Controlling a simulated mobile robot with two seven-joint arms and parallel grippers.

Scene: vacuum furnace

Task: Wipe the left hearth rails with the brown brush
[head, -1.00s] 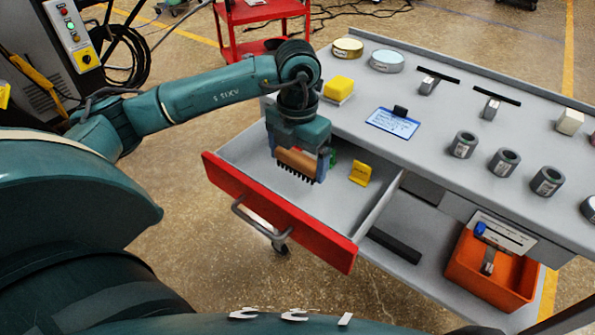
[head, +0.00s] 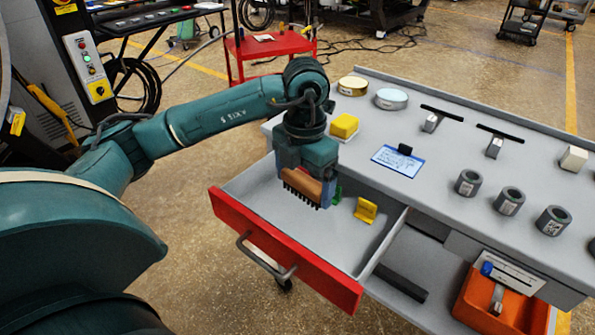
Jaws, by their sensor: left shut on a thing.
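My left gripper (head: 307,184) is shut on the brown brush (head: 303,185), which has a brown body and dark bristles pointing down. It holds the brush over the open drawer (head: 290,253) with the red front. I cannot tell whether the bristles touch the drawer floor. A green thing (head: 337,195) shows just behind the brush, and a yellow piece (head: 365,211) is in the drawer to its right. The hearth rails are not visible in the head view. My right gripper is not in view.
The grey cart top (head: 420,190) bears a yellow block (head: 344,126), two round tins, a blue-edged card (head: 398,160) and several dark rings. An orange bin (head: 480,310) stands on the lower shelf. A red cart (head: 262,50) stands behind, and a control panel (head: 85,60) is at left.

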